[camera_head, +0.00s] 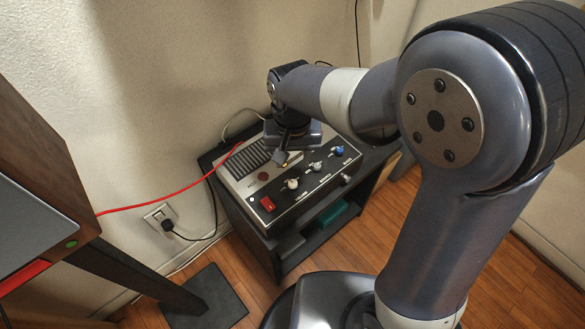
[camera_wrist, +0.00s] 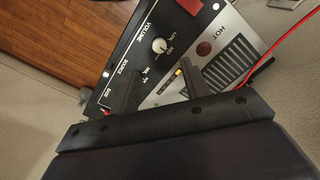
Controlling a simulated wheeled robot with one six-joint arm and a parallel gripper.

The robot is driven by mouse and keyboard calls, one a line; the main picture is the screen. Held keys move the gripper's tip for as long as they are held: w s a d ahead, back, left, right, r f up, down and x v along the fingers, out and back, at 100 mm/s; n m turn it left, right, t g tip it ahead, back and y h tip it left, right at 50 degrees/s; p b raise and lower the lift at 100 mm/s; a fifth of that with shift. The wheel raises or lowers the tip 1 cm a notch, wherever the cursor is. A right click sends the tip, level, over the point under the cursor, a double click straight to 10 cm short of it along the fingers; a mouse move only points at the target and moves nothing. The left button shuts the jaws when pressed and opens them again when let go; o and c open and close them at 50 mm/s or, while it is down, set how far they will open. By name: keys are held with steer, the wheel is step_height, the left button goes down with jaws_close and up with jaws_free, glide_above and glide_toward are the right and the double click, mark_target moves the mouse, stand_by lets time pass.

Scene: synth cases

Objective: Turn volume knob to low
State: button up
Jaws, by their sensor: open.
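The volume knob (camera_wrist: 159,45) is a small pale round knob on the black front panel of a box, beside the printed word VOLUME. In the head view the pale knob (camera_head: 292,184) nearest the red switch appears to be the same one. Small labels, one reading LOW, stand around it; I cannot tell where it points. My gripper (camera_wrist: 158,68) is open and empty, its two fingers apart, with the knob showing beyond the gap between them. In the head view my gripper (camera_head: 285,157) hangs over the box's top, behind the knob row.
A white knob (camera_head: 315,167) and a blue knob (camera_head: 338,151) continue the row to the right. A red switch (camera_head: 267,204) is at its left. The box stands on a dark shelf unit (camera_head: 283,252) by the wall. A red cable (camera_head: 165,203) runs left from the box.

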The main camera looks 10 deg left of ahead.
mark_target(293, 183)
step_height(293, 183, down, 10)
steer(key=shift+r+b, duration=0.2)
steer(key=shift+b, duration=0.5)
jaws_close()
steer(key=shift+n, duration=0.4)
steer(key=n, duration=0.5)
steer(key=shift+n+p, duration=0.3)
steer(key=n, duration=0.5)
steer(key=shift+n, duration=0.4)
